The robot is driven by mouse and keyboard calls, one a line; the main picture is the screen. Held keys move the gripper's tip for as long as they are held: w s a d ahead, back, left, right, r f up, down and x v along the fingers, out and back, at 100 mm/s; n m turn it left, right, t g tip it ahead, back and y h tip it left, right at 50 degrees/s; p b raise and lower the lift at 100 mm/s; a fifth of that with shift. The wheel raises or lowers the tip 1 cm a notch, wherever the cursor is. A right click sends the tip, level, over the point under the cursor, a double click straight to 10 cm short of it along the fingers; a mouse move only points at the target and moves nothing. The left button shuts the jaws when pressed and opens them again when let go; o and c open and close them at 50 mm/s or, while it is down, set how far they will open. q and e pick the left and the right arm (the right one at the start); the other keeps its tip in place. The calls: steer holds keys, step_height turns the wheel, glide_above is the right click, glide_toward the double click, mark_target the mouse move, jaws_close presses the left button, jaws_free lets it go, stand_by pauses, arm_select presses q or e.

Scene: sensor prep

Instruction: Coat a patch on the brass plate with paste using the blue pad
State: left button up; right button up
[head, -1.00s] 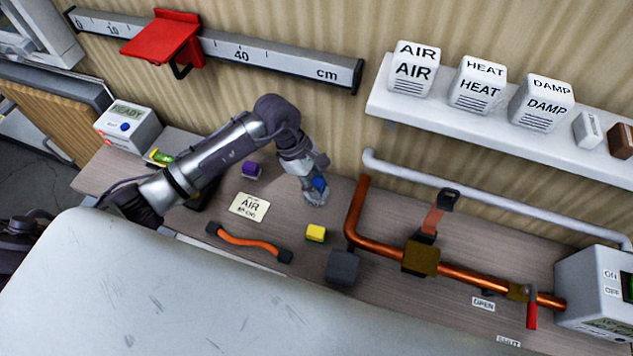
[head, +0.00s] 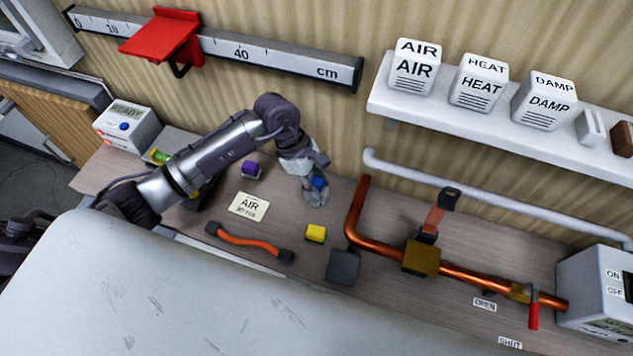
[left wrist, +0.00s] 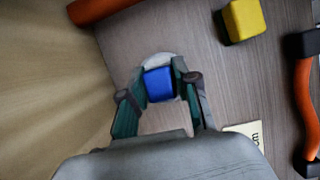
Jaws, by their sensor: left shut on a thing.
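The blue pad (head: 319,183) is held in my left gripper (head: 317,194), low over the back of the bench. In the left wrist view the fingers (left wrist: 160,88) are shut on the blue pad (left wrist: 158,84). A pale round patch or dish (left wrist: 157,60) shows just behind and around the pad; I cannot tell whether they touch. The brass plate (head: 421,258) is on the copper pipe, to the right of the gripper and apart from it. My right gripper is not in view.
The copper pipe (head: 380,249) rises right of my left gripper. A white shelf (head: 480,132) juts out above.

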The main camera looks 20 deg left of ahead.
mark_target(317, 182)
arm_select(q)
steer(key=shift+s+f, duration=0.1)
stand_by(0.4)
steer(key=shift+r+p, duration=0.55)
steer(key=shift+r, duration=0.4)
steer(key=shift+r+p, duration=1.2)
steer(key=shift+r, duration=1.45)
steer(key=shift+f, duration=0.1)
